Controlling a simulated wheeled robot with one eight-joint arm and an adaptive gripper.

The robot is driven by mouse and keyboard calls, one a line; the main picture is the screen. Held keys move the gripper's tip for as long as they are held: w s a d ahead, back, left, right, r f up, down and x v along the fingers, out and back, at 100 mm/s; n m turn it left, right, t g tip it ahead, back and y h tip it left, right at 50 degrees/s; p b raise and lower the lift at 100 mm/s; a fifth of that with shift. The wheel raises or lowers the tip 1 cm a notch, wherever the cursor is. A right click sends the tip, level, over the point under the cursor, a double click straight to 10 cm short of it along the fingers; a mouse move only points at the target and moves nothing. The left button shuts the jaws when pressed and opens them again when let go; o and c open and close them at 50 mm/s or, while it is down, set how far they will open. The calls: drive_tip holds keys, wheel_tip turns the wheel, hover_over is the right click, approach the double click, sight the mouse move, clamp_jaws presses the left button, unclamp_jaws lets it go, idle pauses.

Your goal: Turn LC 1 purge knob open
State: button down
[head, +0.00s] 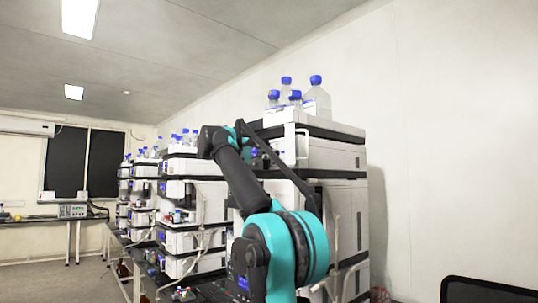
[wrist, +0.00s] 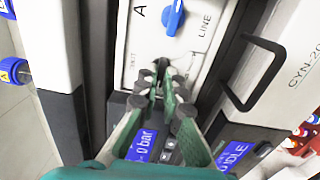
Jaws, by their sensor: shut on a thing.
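My gripper (wrist: 160,84) is in front of a white instrument panel (wrist: 140,52) in the wrist view. Its green fingers with dark joints are closed together low on the panel. They are shut on a small part that I take to be the purge knob; the fingers hide nearly all of it, so its turn angle cannot be told. A blue knob (wrist: 173,17) sits higher on the panel between the letter A and the word LINE, apart from the fingers. In the head view my arm reaches to the instrument stack (head: 330,153), and the fingertips are not clear there.
A black handle (wrist: 252,72) stands out right of the panel. Blue displays, one reading 0 bar (wrist: 143,146) and one IDLE (wrist: 232,155), lie below. Blue-capped bottles (head: 316,97) stand on the stack. More stacks (head: 190,215) run along the left.

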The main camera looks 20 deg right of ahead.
idle(0.3)
drive_tip(key=c, duration=1.7)
unclamp_jaws()
drive_tip(key=v, duration=1.2)
drive_tip(key=shift+f, duration=0.1)
drive_tip(key=s+d+f+g+y, duration=0.1)
drive_tip(key=s+f+y, duration=0.15)
drive_tip(key=f, duration=1.15)
drive_tip(key=s+d+f+m+g+y, duration=0.1)
drive_tip(key=s+d+f+y, duration=0.15)
drive_tip(key=f, duration=1.25)
drive_tip(key=s+f+g+y, duration=0.15)
drive_tip(key=f+y, duration=0.25)
drive_tip(key=f, duration=1)
drive_tip(key=s+a+f+m+y, duration=0.1)
drive_tip(key=s+a+f+y, duration=0.1)
drive_tip(key=s+f, duration=0.5)
drive_tip(key=s+a+f+m+t+y, duration=0.1)
drive_tip(key=s+a+f+y, duration=0.2)
drive_tip(key=s+f, duration=0.5)
drive_tip(key=s+a+f+m+y, duration=0.1)
drive_tip(key=s+a+f+y, duration=0.2)
drive_tip(key=f, duration=1.4)
drive_tip(key=shift+s+t, duration=0.25)
drive_tip(key=shift+s, duration=1.95)
